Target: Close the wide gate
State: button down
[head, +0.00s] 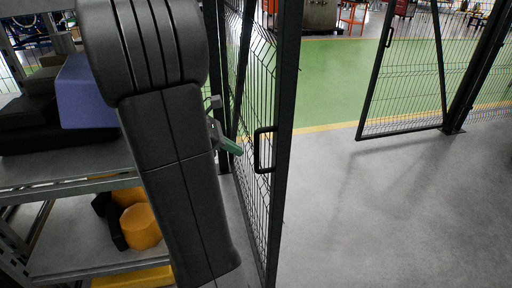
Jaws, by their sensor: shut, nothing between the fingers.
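The wide gate is two dark wire-mesh leaves in black frames, standing apart with an open gap between them. The near leaf (285,130) is seen almost edge-on in the middle of the head view and has a black pull handle (257,150). The far leaf (405,70) is at the upper right, swung at an angle, with a handle (389,37) on its left edge. My gripper (232,147) shows only in part behind my arm, as a grey and green piece just left of the near leaf's handle. It is shut and holds nothing; contact with the leaf cannot be told.
A metal shelf rack (70,188) stands at the left, close to my arm, with a purple block (86,92), dark items and a yellow part (140,227). Grey floor (390,220) is clear at the right. A green floor area (325,75) lies beyond a yellow line.

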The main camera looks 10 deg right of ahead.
aim_at(269, 168)
jog(key=x, duration=0.9)
jog(key=shift+s+d+f, duration=0.1)
jog(key=shift+d+f, duration=0.2)
jog(key=shift+d, duration=0.1)
